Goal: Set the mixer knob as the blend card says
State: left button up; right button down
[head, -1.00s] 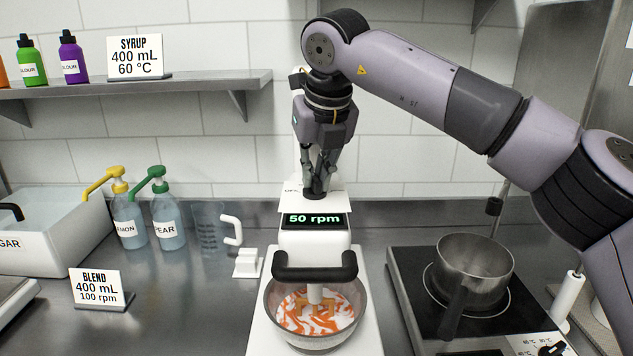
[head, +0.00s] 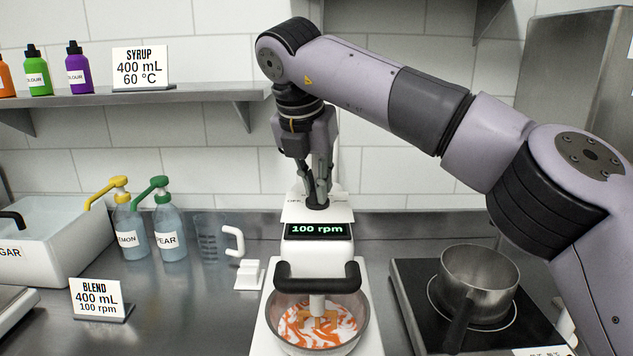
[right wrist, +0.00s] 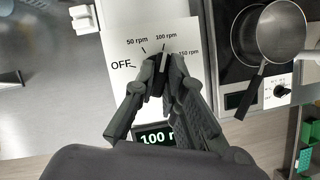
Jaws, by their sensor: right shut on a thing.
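The mixer (head: 318,246) stands mid-counter with its display (head: 318,229) reading 100 rpm. Its bowl (head: 283,335) holds a white and orange mix around the beater. My right gripper (head: 318,200) points down on top of the mixer, shut on the dark knob (head: 317,205). In the right wrist view the gripper (right wrist: 160,88) covers most of the knob; the dial plate (right wrist: 125,40) shows OFF, 50, 100 and 150 rpm, and the knob's visible part points near the 100 rpm mark. The blend card (head: 97,299) reads 400 mL, 100 rpm. My left gripper is not in view.
A hot plate (head: 407,300) with a steel pot (head: 480,280) stands to the right. Left are a clear jug (head: 210,243), lemon (head: 128,228) and pear (head: 168,226) pump bottles, and a sugar bin (head: 50,262). A syrup card (head: 142,68) stands on the shelf.

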dwell(0.5)
jog(key=c, duration=1.7)
grip_release()
jog(key=shift+o, duration=0.2)
jog(key=v, duration=1.2)
